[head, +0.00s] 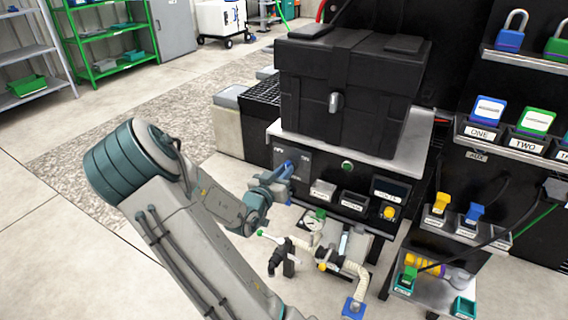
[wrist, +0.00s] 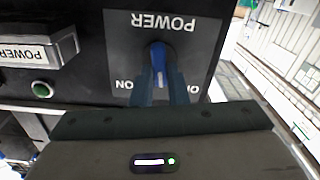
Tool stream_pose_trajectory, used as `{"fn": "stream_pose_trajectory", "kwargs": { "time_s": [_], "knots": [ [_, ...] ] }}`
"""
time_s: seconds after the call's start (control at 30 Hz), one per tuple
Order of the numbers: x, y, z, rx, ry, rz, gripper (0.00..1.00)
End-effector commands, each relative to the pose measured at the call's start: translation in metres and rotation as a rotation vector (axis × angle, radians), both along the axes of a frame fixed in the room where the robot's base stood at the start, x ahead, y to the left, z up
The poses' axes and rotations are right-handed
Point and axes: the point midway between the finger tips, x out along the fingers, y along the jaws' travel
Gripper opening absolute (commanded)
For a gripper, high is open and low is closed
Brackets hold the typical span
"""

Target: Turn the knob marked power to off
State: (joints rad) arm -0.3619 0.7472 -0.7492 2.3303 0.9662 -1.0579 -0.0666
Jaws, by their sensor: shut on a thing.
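The power panel (wrist: 190,42) is dark grey and appears upside down in the wrist view, with the word POWER on it. Its blue knob (wrist: 159,62) stands almost upright in that view, with a pale mark near its lower end. My gripper (wrist: 165,90) has its two blue fingers shut on the knob, one on each side. Small labels sit left and right of the fingers, partly hidden; the left one reads ON. In the head view my gripper (head: 287,170) is at the panel (head: 297,157) on the left of the bench front, hiding most of the knob.
A green button (head: 347,166) and a white-labelled POWER block (wrist: 38,50) are beside the panel. A black case (head: 350,90) stands on the bench above. Pipes with a gauge (head: 313,225) are below. Open floor lies to the left.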

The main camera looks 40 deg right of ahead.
Motion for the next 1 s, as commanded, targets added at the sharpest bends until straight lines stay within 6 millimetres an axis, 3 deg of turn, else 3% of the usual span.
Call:
{"fn": "stream_pose_trajectory", "kwargs": {
  "time_s": [0.5,1.0],
  "knots": [
    [0.0014,0.0013,0.0006,-0.168,0.413,0.000,0.00],
    [0.0019,0.0017,-0.0032,-0.234,0.578,0.000,0.00]
  ]
}}
